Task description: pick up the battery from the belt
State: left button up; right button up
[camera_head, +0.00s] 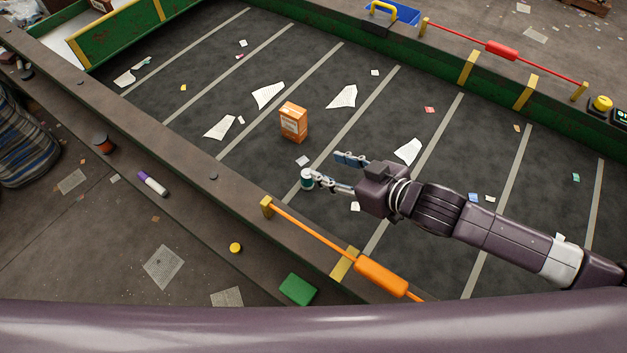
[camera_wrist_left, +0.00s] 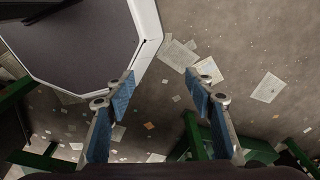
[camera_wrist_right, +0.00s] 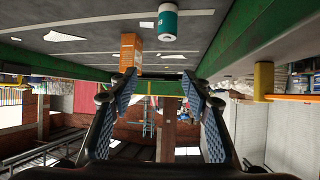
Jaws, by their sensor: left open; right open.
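The battery (camera_head: 307,180) looks like a small teal and white cylinder on the dark belt (camera_head: 290,60), near its front edge. My right gripper (camera_head: 327,168) is open, its fingers pointing left; the lower fingertip overlaps the battery in the head view, and I cannot tell if they touch. In the right wrist view the battery (camera_wrist_right: 167,24) shows at the top, beyond the fingertips and not between the open fingers (camera_wrist_right: 160,90). My left gripper (camera_wrist_left: 160,85) is open and empty over the floor in the left wrist view; the head view does not show it.
An orange box (camera_head: 293,122) stands on the belt behind the battery. Paper scraps lie around. A red-handled bar (camera_head: 502,50) lines the far rail.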

aim_at(307, 178)
notch_tip(307, 178, down, 8)
jog(key=b, duration=0.7)
jog(key=shift+a, duration=0.15)
jog(key=shift+w+a+f, duration=0.1)
jog(key=shift+w+a, duration=0.1)
jog(key=x, duration=0.2)
jog(key=p+x, duration=0.1)
jog(key=x, duration=0.3)
jog(key=shift+a+p, duration=0.4)
jog(key=shift+a, duration=0.25)
jog(key=shift+w, duration=0.2)
pick_arm(q)
notch_tip(307, 178, down, 6)
jog(key=a, duration=0.1)
pick_arm(e)
jog(key=shift+c, duration=0.3)
grip_shut()
